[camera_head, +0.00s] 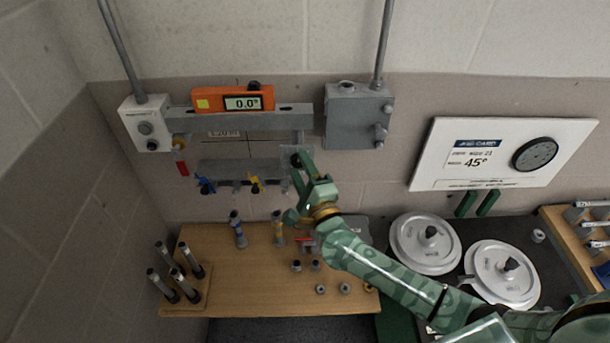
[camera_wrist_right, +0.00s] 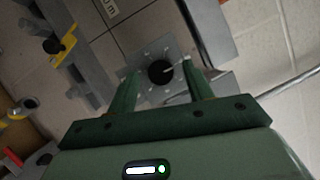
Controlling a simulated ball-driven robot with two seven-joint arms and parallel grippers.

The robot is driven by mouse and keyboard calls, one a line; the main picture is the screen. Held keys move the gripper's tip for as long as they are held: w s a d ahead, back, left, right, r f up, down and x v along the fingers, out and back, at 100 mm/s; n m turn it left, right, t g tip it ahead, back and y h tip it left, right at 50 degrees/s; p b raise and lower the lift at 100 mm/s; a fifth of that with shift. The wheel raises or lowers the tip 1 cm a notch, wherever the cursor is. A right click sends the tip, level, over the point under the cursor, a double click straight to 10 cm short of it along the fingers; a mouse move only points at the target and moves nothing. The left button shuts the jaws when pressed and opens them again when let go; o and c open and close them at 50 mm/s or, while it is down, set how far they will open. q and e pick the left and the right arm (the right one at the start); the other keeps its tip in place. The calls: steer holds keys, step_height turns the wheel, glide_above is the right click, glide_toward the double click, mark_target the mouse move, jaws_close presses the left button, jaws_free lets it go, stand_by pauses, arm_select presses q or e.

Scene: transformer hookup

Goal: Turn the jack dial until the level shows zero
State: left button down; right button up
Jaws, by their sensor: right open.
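The orange level (camera_head: 233,100) sits on the grey bar (camera_head: 240,121) and its screen reads 0.0°. The jack dial (camera_head: 295,160) is a small black knob below the bar's right end. In the right wrist view the dial (camera_wrist_right: 160,72) sits on a grey plate with marks around it. My right gripper (camera_head: 303,165) is at the dial. In the right wrist view its two green fingers stand open, one on each side of the dial, with gaps showing. My left gripper is not in view.
A wooden bench (camera_head: 225,285) below holds upright posts and small fittings. A grey box (camera_head: 350,115) and a white box (camera_head: 146,124) flank the bar. A white card board (camera_head: 500,153) reading 45° and two white discs (camera_head: 424,242) are at the right.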

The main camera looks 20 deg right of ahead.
steer(key=b+v, duration=0.3)
steer(key=v, duration=1.3)
steer(key=shift+s, duration=0.15)
steer(key=shift+d+r, duration=0.1)
